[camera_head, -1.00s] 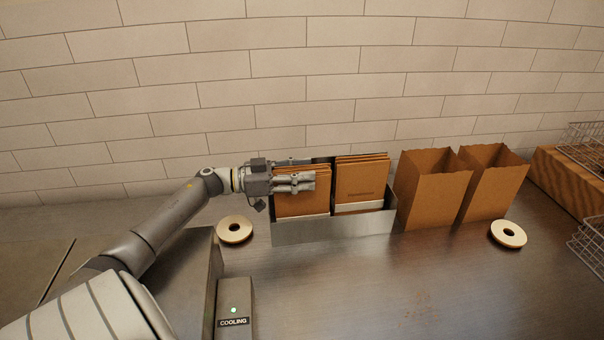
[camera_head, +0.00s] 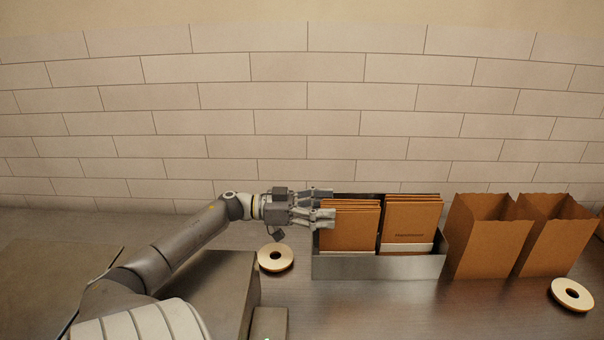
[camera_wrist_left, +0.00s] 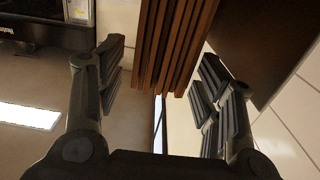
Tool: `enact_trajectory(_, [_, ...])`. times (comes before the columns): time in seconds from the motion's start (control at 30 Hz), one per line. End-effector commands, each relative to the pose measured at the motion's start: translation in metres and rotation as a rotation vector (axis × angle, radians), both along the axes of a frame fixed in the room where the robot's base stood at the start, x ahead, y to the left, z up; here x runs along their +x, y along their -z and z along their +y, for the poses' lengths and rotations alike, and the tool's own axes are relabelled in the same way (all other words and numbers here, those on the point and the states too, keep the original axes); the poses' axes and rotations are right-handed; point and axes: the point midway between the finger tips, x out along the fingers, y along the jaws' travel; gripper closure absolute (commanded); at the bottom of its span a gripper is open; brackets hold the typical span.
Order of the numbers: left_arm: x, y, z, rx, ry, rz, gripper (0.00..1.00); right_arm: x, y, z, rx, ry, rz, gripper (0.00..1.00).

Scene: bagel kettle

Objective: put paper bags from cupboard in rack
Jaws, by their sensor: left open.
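The metal rack (camera_head: 345,267) stands on the counter near the wall and holds two upright stacks of flat brown paper bags. The left stack (camera_head: 350,232) is in its left compartment and the right stack (camera_head: 410,220) in its right one. My left gripper (camera_head: 325,206) is open at the upper left edge of the left stack. In the left wrist view, brown bag edges (camera_wrist_left: 170,45) lie between the spread fingers (camera_wrist_left: 165,90), with gaps on both sides. My right gripper is not in view.
Two open, empty-looking brown bags (camera_head: 482,240) (camera_head: 552,238) stand right of the rack. One tape-like ring (camera_head: 275,257) lies left of the rack, another (camera_head: 572,294) at the far right. The counter in front of the rack is clear.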

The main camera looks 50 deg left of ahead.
Motion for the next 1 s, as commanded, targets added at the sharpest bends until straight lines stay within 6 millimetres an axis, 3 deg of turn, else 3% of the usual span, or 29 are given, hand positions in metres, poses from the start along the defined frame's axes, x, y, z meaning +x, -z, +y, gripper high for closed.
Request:
enact_trajectory(0.2, [-0.028,0.002,0.023,0.000,-0.001,0.003,0.39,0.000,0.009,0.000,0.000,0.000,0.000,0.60])
enact_trajectory(0.4, [-0.043,0.001,0.035,0.000,-0.001,0.000,0.39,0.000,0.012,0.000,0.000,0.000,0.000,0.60])
enact_trajectory(1.0, [-0.046,0.000,0.037,-0.001,-0.001,-0.001,0.39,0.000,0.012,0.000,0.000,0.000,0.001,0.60])
